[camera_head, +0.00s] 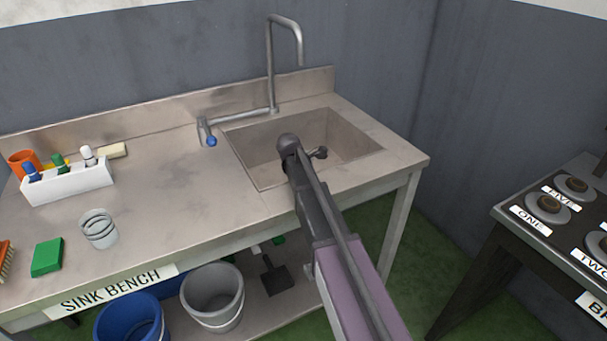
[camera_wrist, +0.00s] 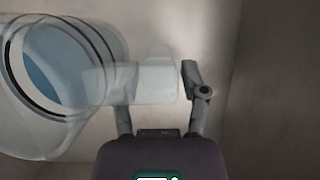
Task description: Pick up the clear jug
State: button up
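The clear jug (camera_wrist: 100,28) shows in the wrist view at the left, a see-through body with dark rings around it. Its clear handle (camera_wrist: 160,80) reaches right, toward the middle of the picture. My gripper (camera_wrist: 160,82) has its fingers apart, with part of the handle between or over them. The left finger shows through the clear plastic; the right finger is close to the handle's right edge. I cannot tell whether they press on it. In the head view my gripper (camera_head: 318,153) is over the sink; I cannot make out the jug there.
The sink (camera_head: 255,158) has walls around my gripper, and a tall tap (camera_head: 270,65) stands behind it. At the bench's left are a clear ringed cup (camera_head: 99,230), a green block (camera_head: 47,258) and a white bottle rack (camera_head: 70,184). Buckets (camera_head: 213,297) stand below.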

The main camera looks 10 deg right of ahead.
grip_shut()
jog(key=shift+r, duration=0.15)
notch_tip(320, 180, up, 10)
jog(key=p, duration=1)
dwell(0.6)
